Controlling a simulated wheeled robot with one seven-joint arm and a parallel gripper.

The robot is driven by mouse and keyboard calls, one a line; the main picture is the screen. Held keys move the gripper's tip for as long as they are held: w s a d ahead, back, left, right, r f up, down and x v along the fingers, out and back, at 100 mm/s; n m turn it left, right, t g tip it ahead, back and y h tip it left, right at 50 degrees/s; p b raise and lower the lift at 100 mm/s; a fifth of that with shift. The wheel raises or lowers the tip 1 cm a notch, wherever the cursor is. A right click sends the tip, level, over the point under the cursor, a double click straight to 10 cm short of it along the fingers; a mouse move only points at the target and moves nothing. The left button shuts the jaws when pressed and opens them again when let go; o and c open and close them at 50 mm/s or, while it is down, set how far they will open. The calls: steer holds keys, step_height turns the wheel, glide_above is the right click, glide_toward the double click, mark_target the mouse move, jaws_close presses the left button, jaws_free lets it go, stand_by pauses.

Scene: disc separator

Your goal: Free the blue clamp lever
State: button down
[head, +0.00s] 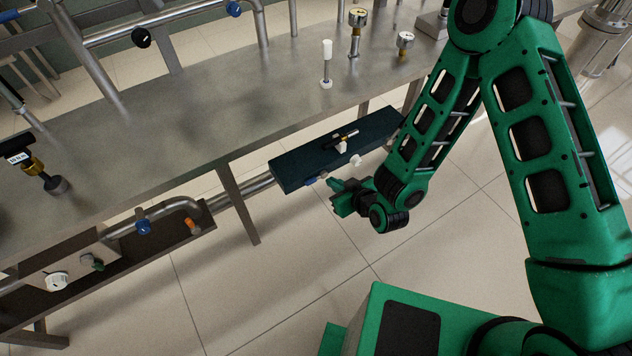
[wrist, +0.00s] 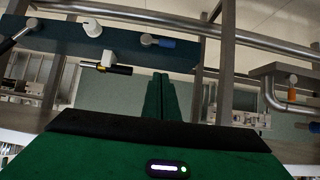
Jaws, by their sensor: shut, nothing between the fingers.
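The small blue lever (head: 317,180) sits at the lower edge of a dark blue-grey panel in the head view. In the wrist view the blue lever (wrist: 165,43) has a round grey pivot at its left end and points to the right along the panel. My gripper (head: 338,196) is shut and empty, just right of and slightly below the lever in the head view. In the wrist view the closed green fingers of my gripper (wrist: 158,88) point up toward the lever, with a visible gap in the picture. No contact shows.
The dark panel (head: 292,174) also carries a black-and-yellow handle (head: 346,135) and a white knob (head: 356,160). A steel table (head: 190,145) stands behind. A pipe with a blue valve (head: 142,227) and an orange handle (head: 193,226) lies left. Floor in front is clear.

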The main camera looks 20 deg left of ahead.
mark_target(315, 177)
steer(key=x, duration=0.4)
steer(key=s+f+x, duration=0.1)
steer(key=x, duration=0.3)
steer(key=s+f+x, duration=0.1)
steer(key=x, duration=0.3)
steer(key=shift+w+a+f, duration=0.1)
steer(key=shift+w+a, duration=0.05)
steer(key=shift+w+a+f, duration=0.1)
steer(key=shift+f, duration=0.35)
steer(key=shift+d, duration=0.2)
steer(key=shift+a, duration=0.1)
